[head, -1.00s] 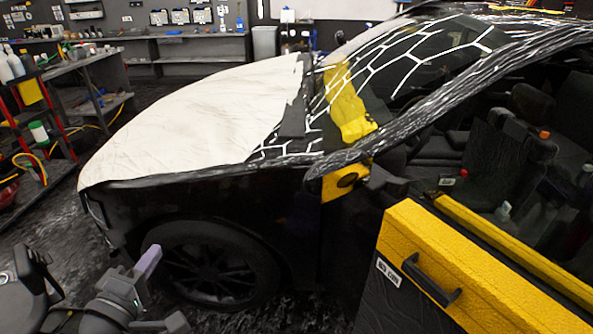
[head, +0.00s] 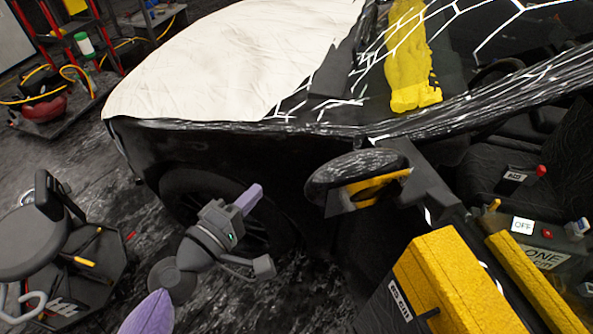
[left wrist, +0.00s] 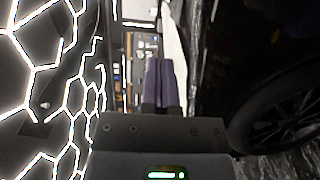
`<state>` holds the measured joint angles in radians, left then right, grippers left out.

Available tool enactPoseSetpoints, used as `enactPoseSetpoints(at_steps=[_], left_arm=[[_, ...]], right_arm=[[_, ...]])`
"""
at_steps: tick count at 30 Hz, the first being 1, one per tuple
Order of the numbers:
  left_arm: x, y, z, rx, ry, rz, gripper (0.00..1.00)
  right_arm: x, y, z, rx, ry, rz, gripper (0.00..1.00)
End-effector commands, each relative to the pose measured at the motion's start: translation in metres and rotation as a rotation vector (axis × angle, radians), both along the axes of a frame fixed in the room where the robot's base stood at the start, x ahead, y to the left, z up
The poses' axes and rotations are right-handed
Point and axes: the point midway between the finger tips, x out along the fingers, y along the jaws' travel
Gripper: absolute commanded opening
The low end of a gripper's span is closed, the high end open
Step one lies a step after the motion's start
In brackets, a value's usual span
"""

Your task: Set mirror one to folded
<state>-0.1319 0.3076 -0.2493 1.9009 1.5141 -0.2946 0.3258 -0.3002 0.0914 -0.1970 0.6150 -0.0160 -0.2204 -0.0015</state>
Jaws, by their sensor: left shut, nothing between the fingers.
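The side mirror (head: 345,172) is a dark oval housing with a yellow strip, on the near flank of the black car at the windshield pillar. It stands out from the body toward the left; I see no label on it. My left gripper (head: 257,190) is in front of the front wheel, to the left of the mirror and apart from it. Its purple fingers (left wrist: 161,82) are together and empty in the left wrist view. The mirror cannot be made out in that view. My right gripper is not in view.
A yellow-topped door panel (head: 450,280) stands at the lower right, near the mirror. A box marked OFF (head: 522,226) sits inside the car. A stool (head: 35,242) and dark tool stand (head: 95,265) are at the left. The floor (head: 120,190) between stool and car is clear.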

Motion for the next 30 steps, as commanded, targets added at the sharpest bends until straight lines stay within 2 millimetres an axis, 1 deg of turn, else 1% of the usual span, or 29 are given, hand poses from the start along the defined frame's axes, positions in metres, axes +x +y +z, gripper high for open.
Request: enactPoseSetpoints(at_steps=[1, 3, 10, 12, 13, 18, 30], left_arm=[[0.01, -0.006, 0.004, -0.003, -0.003, 0.002, 0.0], [0.022, -0.015, 0.004, -0.002, -0.003, 0.0, 0.0], [0.063, -0.044, 0.002, -0.001, -0.003, -0.001, 0.0], [0.048, -0.051, 0.003, -0.001, 0.002, -0.001, 0.0], [0.044, -0.053, 0.003, -0.001, 0.002, 0.0, 0.0], [0.03, -0.063, 0.001, -0.001, 0.001, 0.0, 0.0], [0.027, -0.065, 0.0, 0.001, -0.001, 0.001, 0.0]], right_arm=[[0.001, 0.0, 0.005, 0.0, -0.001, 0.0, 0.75], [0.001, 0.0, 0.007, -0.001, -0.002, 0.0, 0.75], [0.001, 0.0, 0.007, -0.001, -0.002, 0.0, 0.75], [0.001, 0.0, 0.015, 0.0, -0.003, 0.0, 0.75], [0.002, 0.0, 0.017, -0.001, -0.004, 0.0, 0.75], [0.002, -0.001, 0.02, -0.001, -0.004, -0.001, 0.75], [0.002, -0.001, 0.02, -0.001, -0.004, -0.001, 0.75]])
